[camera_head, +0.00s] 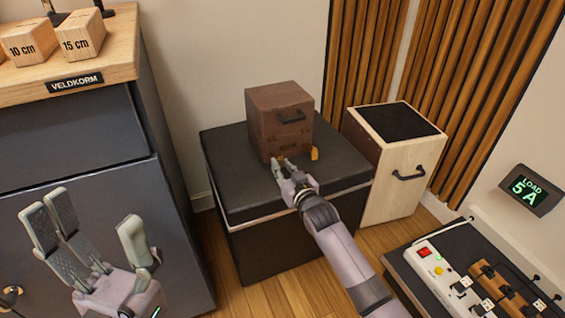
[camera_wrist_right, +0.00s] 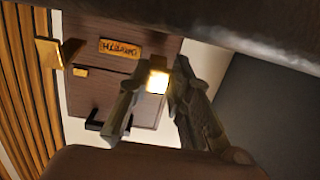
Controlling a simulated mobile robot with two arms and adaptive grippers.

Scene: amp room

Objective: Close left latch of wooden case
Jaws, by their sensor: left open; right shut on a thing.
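The wooden case (camera_head: 272,122) is a dark brown box with a black handle, standing on a black-topped box. Its left latch (camera_wrist_right: 157,81) is a small brass piece low on the front, between the fingers of my right gripper (camera_wrist_right: 155,72). My right gripper (camera_head: 279,163) is shut on this latch, which is partly covered by the fingers. The other brass latch (camera_head: 314,153) sticks out from the case at the right; it also shows in the wrist view (camera_wrist_right: 48,53). My left gripper (camera_head: 92,222) is open and empty, in front of the dark cabinet.
The black-topped box (camera_head: 230,180) has bare room left of the case. A pale wooden box (camera_head: 400,180) with a handle stands to the right. A dark cabinet (camera_head: 70,130) stands left, with marked wooden blocks (camera_head: 83,35) on top. A power strip (camera_head: 445,270) lies front right.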

